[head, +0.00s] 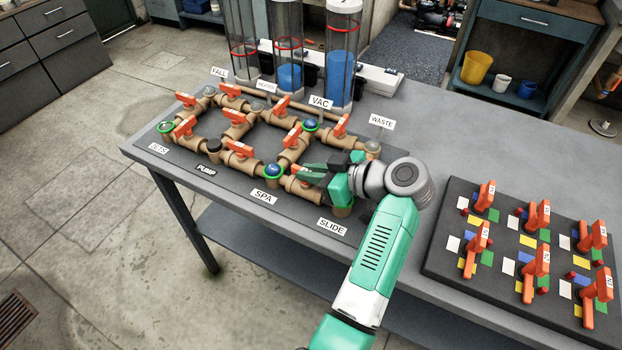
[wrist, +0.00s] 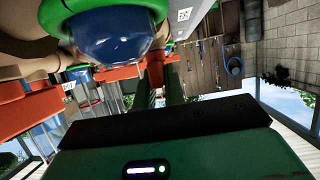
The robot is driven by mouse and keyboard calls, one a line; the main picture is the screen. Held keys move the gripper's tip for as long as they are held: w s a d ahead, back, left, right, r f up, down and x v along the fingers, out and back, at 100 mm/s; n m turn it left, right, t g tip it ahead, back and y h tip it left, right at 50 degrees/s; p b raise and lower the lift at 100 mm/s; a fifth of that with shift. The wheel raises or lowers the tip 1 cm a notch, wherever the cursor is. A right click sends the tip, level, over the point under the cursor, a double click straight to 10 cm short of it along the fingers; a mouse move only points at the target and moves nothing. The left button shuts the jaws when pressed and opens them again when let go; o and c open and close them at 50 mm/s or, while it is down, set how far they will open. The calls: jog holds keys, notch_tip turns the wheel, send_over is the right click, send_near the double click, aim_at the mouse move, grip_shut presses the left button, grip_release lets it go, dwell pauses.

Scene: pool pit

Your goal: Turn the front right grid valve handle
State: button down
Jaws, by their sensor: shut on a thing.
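The grid of tan pipes with orange valve handles stands on a dark board on the table. My gripper (head: 300,172) reaches in from the right at the grid's front edge, beside the blue dome in a green ring (head: 273,170). It is shut on the orange front right handle (head: 294,172), between the SPA and SLIDE labels; my fingers hide most of this handle. The front right valve body (head: 303,190) shows just below it. In the wrist view the blue dome (wrist: 112,35) is close at the top, with orange handle parts (wrist: 110,72) beneath it.
Other orange handles (head: 239,148) stand close by to the left and behind. Clear cylinders with blue water (head: 341,65) rise at the back. A black panel of orange numbered valves (head: 455,250) lies on the right. The table (head: 440,140) between is bare.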

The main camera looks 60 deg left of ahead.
jog(key=shift+f+n+h, duration=0.25)
jog(key=shift+n+h, duration=0.05)
dwell(0.4)
jog(key=c, duration=1.5)
grip_release()
jog(key=shift+r, duration=0.1)
jog(key=p+v, duration=0.1)
jog(key=v, duration=0.6)
jog(key=shift+w+d+p, duration=0.2)
jog(key=shift+w+p, duration=0.1)
jog(key=shift+w, duration=0.05)
